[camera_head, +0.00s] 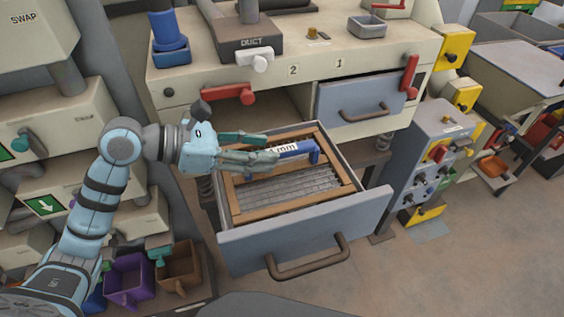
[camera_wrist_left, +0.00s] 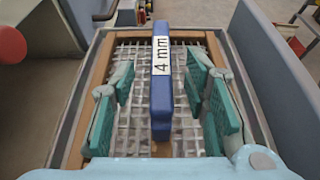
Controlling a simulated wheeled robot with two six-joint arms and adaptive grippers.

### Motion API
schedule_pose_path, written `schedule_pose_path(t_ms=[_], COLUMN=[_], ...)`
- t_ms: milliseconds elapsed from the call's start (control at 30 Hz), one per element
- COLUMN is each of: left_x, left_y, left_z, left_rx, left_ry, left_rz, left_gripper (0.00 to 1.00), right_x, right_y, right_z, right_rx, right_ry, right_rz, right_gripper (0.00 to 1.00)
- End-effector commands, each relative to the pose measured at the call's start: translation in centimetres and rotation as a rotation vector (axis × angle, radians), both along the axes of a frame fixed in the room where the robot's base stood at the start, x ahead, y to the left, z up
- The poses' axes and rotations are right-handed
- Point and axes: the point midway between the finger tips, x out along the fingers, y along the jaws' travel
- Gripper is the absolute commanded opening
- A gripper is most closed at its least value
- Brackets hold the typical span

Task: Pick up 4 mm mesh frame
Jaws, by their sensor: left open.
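The 4 mm mesh frame (camera_head: 294,187) lies in the open drawer (camera_head: 305,231), a wooden frame with grey wire mesh and a blue handle bar labelled "4 mm". In the left wrist view the blue handle (camera_wrist_left: 161,100) runs up the middle of the mesh (camera_wrist_left: 132,105). My left gripper (camera_head: 272,147) is over the drawer at the handle's near end. In the left wrist view its green finger pads (camera_wrist_left: 161,110) are open, one on each side of the handle, with gaps between. Whether they are level with the handle is hard to tell. My right gripper is not in view.
A closed drawer (camera_head: 362,99) sits to the right under the worktop, below label 1. A red lever (camera_head: 230,94) sticks out above the open drawer. A control box (camera_head: 432,160) stands right. Purple (camera_head: 129,279) and brown bins are low on the left.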

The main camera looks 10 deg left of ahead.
Motion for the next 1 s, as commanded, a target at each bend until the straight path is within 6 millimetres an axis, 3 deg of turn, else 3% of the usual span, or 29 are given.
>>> schedule_pose_path(t_ms=[300, 533, 800, 1000], left_x=[2.5, 2.8, 2.8, 2.8], left_y=[-3.9, -4.2, -4.2, -4.2], left_z=[-1.2, -1.6, -1.6, -1.6], left_rx=[-0.004, 0.002, 0.001, 0.001], left_ry=[0.001, 0.001, 0.001, 0.001], left_rz=[-0.001, 0.000, 0.000, 0.000], left_gripper=[0.42, 0.42, 0.00, 0.00], right_x=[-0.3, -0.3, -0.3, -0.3], right_y=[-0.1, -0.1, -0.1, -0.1], right_z=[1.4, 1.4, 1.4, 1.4], right_rx=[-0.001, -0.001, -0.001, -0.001], right_ry=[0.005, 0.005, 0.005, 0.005], right_rz=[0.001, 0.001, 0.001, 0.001], right_gripper=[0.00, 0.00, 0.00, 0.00])
